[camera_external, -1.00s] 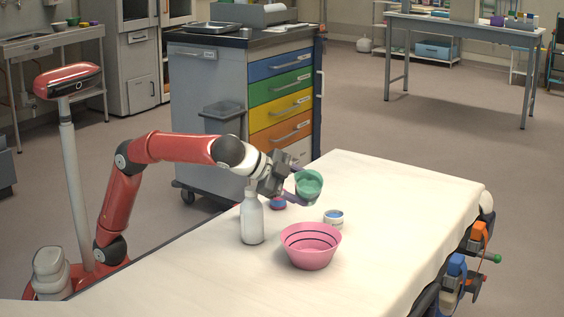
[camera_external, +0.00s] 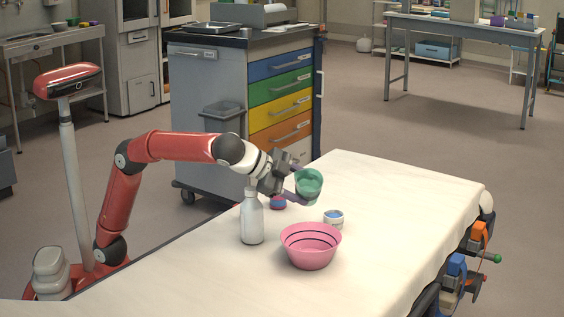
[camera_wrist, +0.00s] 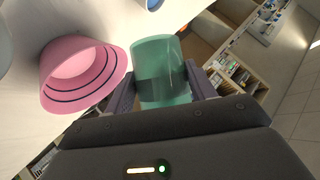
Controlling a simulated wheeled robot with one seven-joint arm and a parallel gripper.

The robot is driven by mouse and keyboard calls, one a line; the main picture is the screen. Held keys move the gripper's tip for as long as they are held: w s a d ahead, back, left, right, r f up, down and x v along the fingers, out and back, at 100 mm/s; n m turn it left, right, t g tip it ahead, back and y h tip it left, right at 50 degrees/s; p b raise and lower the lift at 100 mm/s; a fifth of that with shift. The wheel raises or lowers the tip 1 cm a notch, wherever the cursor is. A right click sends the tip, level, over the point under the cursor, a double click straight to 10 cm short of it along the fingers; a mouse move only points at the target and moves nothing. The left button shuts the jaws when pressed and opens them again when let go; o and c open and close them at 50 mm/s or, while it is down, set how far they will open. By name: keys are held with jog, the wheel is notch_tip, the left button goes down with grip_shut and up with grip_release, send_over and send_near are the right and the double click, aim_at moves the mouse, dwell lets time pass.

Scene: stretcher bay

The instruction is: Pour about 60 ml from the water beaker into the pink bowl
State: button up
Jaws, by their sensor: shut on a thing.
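My gripper (camera_external: 298,186) is shut on a translucent green beaker (camera_external: 311,183) and holds it in the air above the stretcher, tilted. In the wrist view the beaker (camera_wrist: 158,62) sits between both fingers, with a darker band in its lower half that looks like water. The pink bowl (camera_external: 311,251), with dark rings, stands upright on the stretcher, below and nearer the camera than the beaker. The bowl (camera_wrist: 112,66) is left of the beaker in the wrist view. No stream shows between beaker and bowl.
A white bottle (camera_external: 252,222) stands left of the bowl, below my wrist. The stretcher's right side (camera_external: 410,210) is clear.

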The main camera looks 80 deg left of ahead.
aim_at(304, 185)
jog(key=a+f+b, duration=0.1)
jog(key=f+n+h+b, duration=0.1)
jog(key=b, duration=0.1)
jog(key=shift+w+a+f, duration=0.1)
jog(key=shift+a, duration=0.25)
jog(key=shift+a+r+n+h+b, duration=0.25)
jog(key=shift+a+n+h+b, duration=0.35)
jog(key=shift+a+h, duration=0.1)
jog(key=shift+w+a+r+n+h, duration=0.1)
jog(key=shift+a+r+n+h, duration=0.4)
jog(key=shift+r+h, duration=0.15)
jog(key=shift+a+f+h, duration=0.15)
jog(key=shift+f+h, duration=0.1)
jog(key=shift+f, duration=0.05)
jog(key=shift+a+n+h+b, duration=0.3)
jog(key=shift+n+b, duration=0.2)
jog(key=shift+b, duration=0.2)
